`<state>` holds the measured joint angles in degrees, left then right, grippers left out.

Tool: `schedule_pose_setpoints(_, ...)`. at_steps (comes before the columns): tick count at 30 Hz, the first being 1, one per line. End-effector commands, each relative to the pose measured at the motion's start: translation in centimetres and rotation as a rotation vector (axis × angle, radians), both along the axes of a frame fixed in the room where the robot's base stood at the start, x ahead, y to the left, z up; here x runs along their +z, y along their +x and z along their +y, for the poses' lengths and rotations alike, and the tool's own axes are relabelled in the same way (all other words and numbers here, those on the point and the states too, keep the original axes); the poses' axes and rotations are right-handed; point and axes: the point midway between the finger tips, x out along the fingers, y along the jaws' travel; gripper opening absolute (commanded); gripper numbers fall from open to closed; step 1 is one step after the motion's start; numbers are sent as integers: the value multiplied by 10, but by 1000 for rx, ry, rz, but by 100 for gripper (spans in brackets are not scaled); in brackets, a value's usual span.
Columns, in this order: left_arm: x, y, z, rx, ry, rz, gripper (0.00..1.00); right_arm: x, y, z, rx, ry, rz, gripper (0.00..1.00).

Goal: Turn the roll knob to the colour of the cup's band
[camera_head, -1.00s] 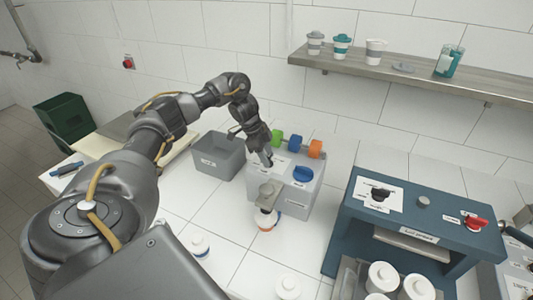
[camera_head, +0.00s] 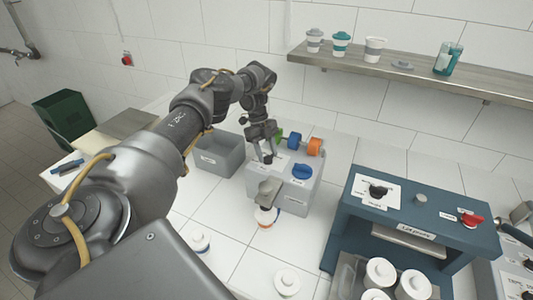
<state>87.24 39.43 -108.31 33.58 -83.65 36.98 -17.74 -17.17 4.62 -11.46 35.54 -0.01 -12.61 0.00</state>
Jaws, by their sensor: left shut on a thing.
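The grey machine (camera_head: 309,192) stands mid-table with a green roll (camera_head: 280,135), a blue roll (camera_head: 295,140) and an orange roll (camera_head: 315,146) along its back. My left gripper (camera_head: 268,157) points down at the white panel on the machine's top. It is shut on the dark roll knob, mostly hidden by the fingers, so its pointing is hard to read. A white cup (camera_head: 265,217) stands under the grey head at the machine's front. Orange shows low on the cup and some blue near its side. My right gripper is out of view.
A blue round part (camera_head: 302,171) is on the machine's top. A grey bin (camera_head: 217,154) stands left of it. A dark blue machine (camera_head: 400,222) stands right. A shelf (camera_head: 420,77) holds more cups.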

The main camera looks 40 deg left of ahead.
Motion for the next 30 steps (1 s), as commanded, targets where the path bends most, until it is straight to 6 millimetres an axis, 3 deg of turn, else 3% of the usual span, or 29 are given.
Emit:
schedule_pose_setpoints(19,0,0,-1,-43,-1,1,21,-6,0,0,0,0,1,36)
schedule_pose_setpoints(20,0,0,-1,-43,-1,1,48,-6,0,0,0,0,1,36)
schedule_pose_setpoints(24,-1,0,-1,-43,-1,1,65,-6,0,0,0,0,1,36)
schedule_pose_setpoints(30,0,0,-1,-42,-1,1,65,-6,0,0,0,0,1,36)
